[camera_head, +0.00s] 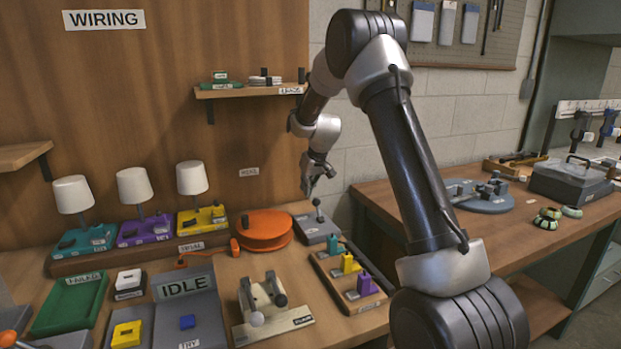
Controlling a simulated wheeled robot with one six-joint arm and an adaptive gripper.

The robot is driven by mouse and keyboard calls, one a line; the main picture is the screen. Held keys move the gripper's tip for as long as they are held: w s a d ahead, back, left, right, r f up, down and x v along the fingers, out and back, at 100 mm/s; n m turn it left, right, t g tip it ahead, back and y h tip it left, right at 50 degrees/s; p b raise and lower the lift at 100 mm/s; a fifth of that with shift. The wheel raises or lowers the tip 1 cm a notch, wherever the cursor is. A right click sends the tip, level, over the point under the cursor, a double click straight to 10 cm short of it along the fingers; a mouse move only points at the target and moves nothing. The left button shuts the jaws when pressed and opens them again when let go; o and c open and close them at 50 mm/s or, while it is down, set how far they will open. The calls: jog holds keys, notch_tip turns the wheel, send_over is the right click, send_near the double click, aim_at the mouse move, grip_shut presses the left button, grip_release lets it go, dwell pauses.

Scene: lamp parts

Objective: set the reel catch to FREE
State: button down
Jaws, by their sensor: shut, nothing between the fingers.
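The orange reel (264,232) lies on the bench below a small wall label. Just right of it sits a grey box (312,233) with a short upright lever (319,212) topped by a dark knob; this looks like the reel catch. Its markings are too small to read, so I cannot tell its setting. My gripper (309,193) points down just above and slightly left of the lever's knob. It is shut and holds nothing. I cannot tell whether its tips touch the knob.
Three lamps on teal, purple and yellow bases (145,229) stand at the back left. A rack with coloured pieces (349,280) lies in front of the grey box. A wooden-based fixture with levers (270,310) and a tray marked IDLE (190,311) are nearer. A shelf (245,91) hangs above.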

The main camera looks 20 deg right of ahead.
aim_at(318, 210)
jog(key=shift+x, duration=1)
jog(key=shift+s+d+r, duration=0.1)
jog(key=shift+s+r, duration=0.1)
jog(key=shift+s, duration=0.4)
jog(key=shift+s+d+r, duration=0.1)
jog(key=shift+s+r, duration=0.1)
jog(key=shift+s, duration=0.45)
jog(key=shift+s+d+r, duration=0.1)
jog(key=shift+s+r, duration=0.05)
jog(key=shift+s, duration=0.45)
jog(key=shift+s+r+t, duration=0.2)
jog(key=shift+s+t, duration=0.05)
jog(key=shift+t, duration=0.05)
